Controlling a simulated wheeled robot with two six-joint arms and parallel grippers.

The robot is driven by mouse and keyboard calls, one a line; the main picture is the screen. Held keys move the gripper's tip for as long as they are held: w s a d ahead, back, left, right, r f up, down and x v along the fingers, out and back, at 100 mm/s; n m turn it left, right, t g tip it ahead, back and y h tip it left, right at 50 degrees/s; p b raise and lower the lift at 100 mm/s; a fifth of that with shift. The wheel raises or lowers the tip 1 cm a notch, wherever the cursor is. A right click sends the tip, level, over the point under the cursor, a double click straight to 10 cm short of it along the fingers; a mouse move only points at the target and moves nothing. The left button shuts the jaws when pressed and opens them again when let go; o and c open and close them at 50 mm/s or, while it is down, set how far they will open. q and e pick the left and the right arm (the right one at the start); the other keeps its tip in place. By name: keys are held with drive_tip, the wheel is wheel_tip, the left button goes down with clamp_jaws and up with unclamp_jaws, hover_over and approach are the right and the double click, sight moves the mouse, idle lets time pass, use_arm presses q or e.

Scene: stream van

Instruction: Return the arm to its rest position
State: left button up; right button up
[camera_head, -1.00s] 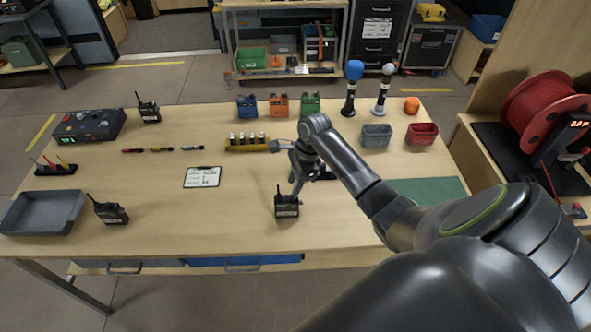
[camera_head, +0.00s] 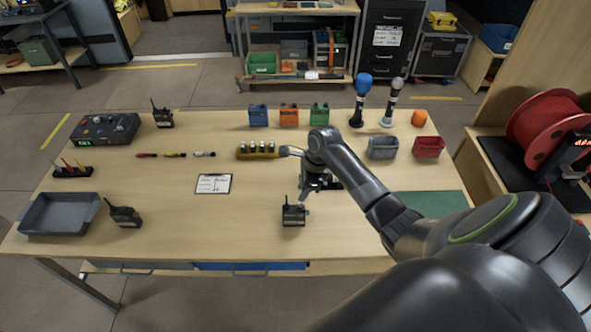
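My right arm reaches in from the lower right over the table. Its gripper (camera_head: 306,191) hangs just behind a black walkie-talkie (camera_head: 294,215) that stands upright near the table's front middle. The gripper looks apart from the radio, and nothing shows held in it. The fingers are small and dark against a black thing behind them, so their opening is unclear. My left arm and gripper are out of view.
The wooden table (camera_head: 255,221) bears a yellow battery holder (camera_head: 243,154), a clipboard (camera_head: 213,184), a grey bin (camera_head: 382,148), a red bin (camera_head: 428,147), two microphones, a grey tray (camera_head: 40,232) and two more radios. The front middle is mostly clear.

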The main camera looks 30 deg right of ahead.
drive_tip(key=s+a+n+t+h, duration=0.2)
drive_tip(key=s+a+n+h, duration=0.15)
drive_tip(key=s+n, duration=1.6)
drive_tip(key=s+r+n, duration=0.4)
drive_tip(key=s+r, duration=0.1)
drive_tip(key=s, duration=0.5)
wheel_tip(320, 180, down, 34)
drive_tip(key=d+g+b, duration=0.1)
drive_tip(key=d+b, duration=0.1)
drive_tip(key=b, duration=0.6)
drive_tip(key=s+f+b, duration=0.3)
drive_tip(key=s+f, duration=0.4)
drive_tip(key=f, duration=0.3)
drive_tip(key=s+a+f+g+b, duration=0.1)
drive_tip(key=s+f+b, duration=0.2)
drive_tip(key=s+f, duration=0.5)
wheel_tip(320, 180, down, 3)
drive_tip(key=shift+s+a, duration=0.15)
drive_tip(key=shift+a, duration=0.1)
